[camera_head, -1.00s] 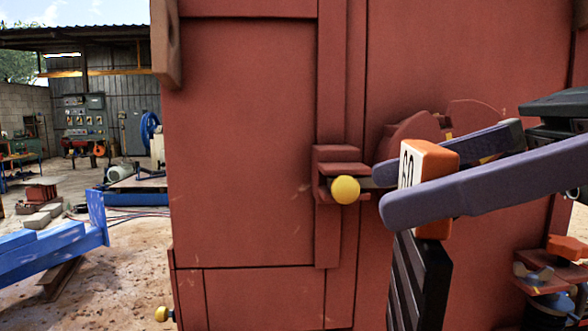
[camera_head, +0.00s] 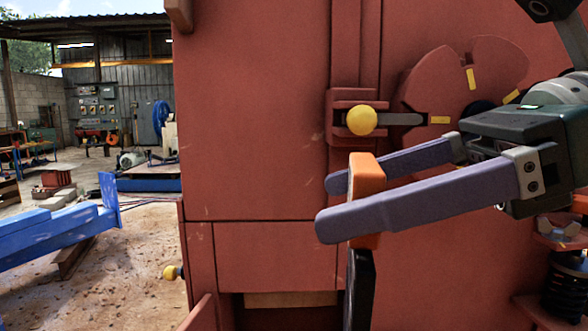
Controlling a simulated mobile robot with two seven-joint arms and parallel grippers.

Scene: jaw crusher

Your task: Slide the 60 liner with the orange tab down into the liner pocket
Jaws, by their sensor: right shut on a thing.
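The liner is a dark upright plate (camera_head: 359,290) with an orange tab (camera_head: 367,174) on top. My right gripper (camera_head: 325,205) is shut on the orange tab, one finger on each side. The plate hangs below the fingers in front of the red crusher body and runs out of the bottom of the picture. The number on the tab does not show now. A dark opening (camera_head: 262,318) with a tan strip shows low in the red body, left of the plate; I cannot tell whether it is the liner pocket. The plate's lower end is hidden. My left gripper is not in view.
A yellow knob on a lever (camera_head: 361,120) sticks out above the fingers. A rounded red plate with yellow marks (camera_head: 461,72) is behind my right arm. A dark spring (camera_head: 564,285) stands at lower right. A blue beam (camera_head: 56,232) lies at left, with open ground around it.

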